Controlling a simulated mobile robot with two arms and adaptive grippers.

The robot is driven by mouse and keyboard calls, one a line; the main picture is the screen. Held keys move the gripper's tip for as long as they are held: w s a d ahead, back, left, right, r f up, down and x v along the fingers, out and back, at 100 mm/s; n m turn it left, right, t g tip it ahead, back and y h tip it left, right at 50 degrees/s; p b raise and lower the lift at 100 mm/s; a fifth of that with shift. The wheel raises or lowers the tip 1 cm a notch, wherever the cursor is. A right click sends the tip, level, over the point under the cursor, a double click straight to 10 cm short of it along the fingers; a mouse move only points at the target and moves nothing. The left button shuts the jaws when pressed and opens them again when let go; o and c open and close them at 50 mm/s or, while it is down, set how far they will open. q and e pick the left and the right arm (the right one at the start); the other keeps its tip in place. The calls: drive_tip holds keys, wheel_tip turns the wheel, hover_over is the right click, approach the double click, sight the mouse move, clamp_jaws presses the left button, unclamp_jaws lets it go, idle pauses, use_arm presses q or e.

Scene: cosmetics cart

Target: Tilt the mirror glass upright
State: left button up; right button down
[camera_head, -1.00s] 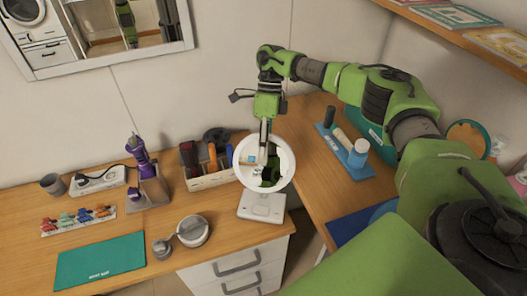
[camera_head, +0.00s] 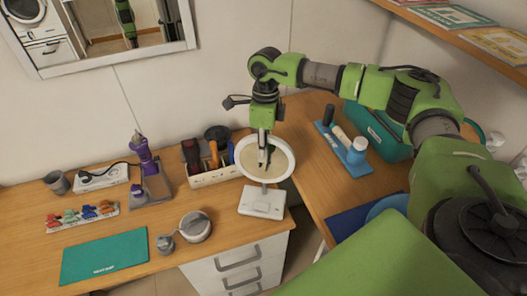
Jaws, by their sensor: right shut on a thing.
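The round vanity mirror (camera_head: 289,157) with a white rim stands on a white base (camera_head: 262,202) near the desk's front right corner. Its glass (camera_head: 252,155) faces me, looks close to upright, and reflects a pale surface and dark gripper parts. My right gripper (camera_head: 263,142) comes down from above and is shut on the mirror at its upper rim. The exact contact is hard to see, because fingers and reflection merge. My left gripper is not in view.
A round grey container (camera_head: 195,227) and a teal mat (camera_head: 104,257) lie to the left. A blue tray (camera_head: 345,150) with bottles stands to the right. Drawers (camera_head: 237,268) are below.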

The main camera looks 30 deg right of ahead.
drive_tip(key=shift+s+a+r+t+h+b, duration=0.1)
drive_tip(key=shift+a+t+h+b, duration=0.05)
drive_tip(key=shift+t+h+b, duration=0.3)
idle(0.3)
drive_tip(key=c, duration=2.1)
unclamp_jaws()
wheel_tip(320, 180, up, 12)
drive_tip(key=shift+s+a, duration=0.1)
